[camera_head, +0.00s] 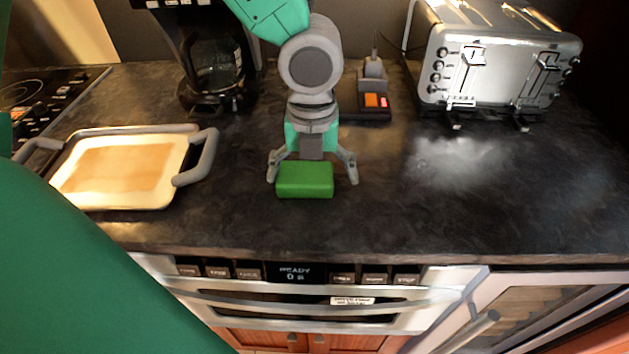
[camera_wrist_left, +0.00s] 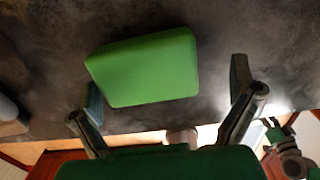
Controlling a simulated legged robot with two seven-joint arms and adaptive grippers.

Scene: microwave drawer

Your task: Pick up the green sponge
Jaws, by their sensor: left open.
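The green sponge (camera_head: 305,180) lies on the dark countertop, near the middle of the head view. My left gripper (camera_head: 312,177) is open just behind and above it, with one finger near each end of the sponge. In the left wrist view the sponge (camera_wrist_left: 147,68) lies ahead of the open fingers (camera_wrist_left: 168,95), nearer the left finger. The gap to the right finger is wider. I cannot tell whether the left finger touches the sponge. My right gripper is not visible in the head view; an arm part at the lower right of the wrist view may be mine.
A tray with handles (camera_head: 120,168) stands left of the sponge. A coffee maker (camera_head: 212,62) is behind at left, a phone on its base (camera_head: 374,92) behind, and a toaster (camera_head: 495,62) at right. Counter right of the sponge is clear. The microwave drawer (camera_head: 320,298) is below the front edge.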

